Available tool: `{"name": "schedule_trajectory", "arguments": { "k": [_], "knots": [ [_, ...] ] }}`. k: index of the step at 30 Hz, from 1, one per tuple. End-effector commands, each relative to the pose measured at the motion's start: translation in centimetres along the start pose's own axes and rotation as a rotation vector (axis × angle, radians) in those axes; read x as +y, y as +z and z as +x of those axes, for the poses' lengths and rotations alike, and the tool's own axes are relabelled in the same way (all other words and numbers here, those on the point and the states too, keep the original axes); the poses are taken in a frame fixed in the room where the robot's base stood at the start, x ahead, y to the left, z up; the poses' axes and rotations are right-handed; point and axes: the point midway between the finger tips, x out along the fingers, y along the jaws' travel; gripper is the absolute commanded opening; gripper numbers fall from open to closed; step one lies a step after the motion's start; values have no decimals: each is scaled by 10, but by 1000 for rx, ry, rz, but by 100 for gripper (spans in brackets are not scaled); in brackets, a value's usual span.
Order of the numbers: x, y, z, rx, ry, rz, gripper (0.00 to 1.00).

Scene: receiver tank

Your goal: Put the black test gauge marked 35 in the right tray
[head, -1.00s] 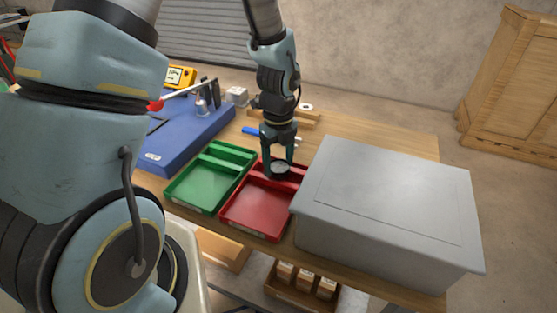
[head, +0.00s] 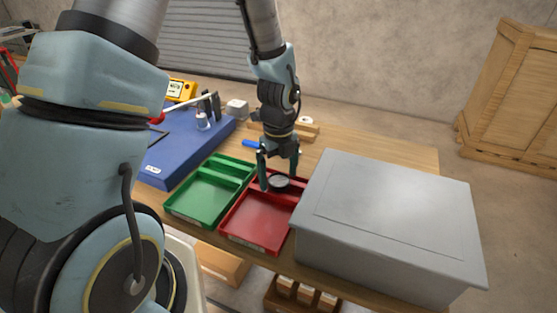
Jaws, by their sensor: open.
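A dark round gauge (head: 278,183) sits at the back part of the red tray (head: 257,222), which is the right one of two trays. Its marking is too small to read. My gripper (head: 279,180) is open, its fingers apart on either side of the gauge and pointing down. I cannot tell whether the gauge rests on the tray's floor or on its divider. The green tray (head: 203,201) stands to the left of the red one and looks empty.
A large grey box (head: 390,220) stands close against the right of the red tray. A blue mat or case (head: 180,150) lies to the left. The wooden table (head: 385,147) is clear behind the grey box.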

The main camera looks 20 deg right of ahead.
Motion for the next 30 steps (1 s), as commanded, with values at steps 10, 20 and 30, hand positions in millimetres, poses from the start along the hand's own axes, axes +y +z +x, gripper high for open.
{"name": "schedule_trajectory", "arguments": {
  "k": [10,20,30],
  "knots": [
    [-1,2,-62,-4,-7,-3,100],
    [0,1,-112,-2,-3,-1,100],
    [8,7,-118,-4,-3,-87,100]
  ]
}}
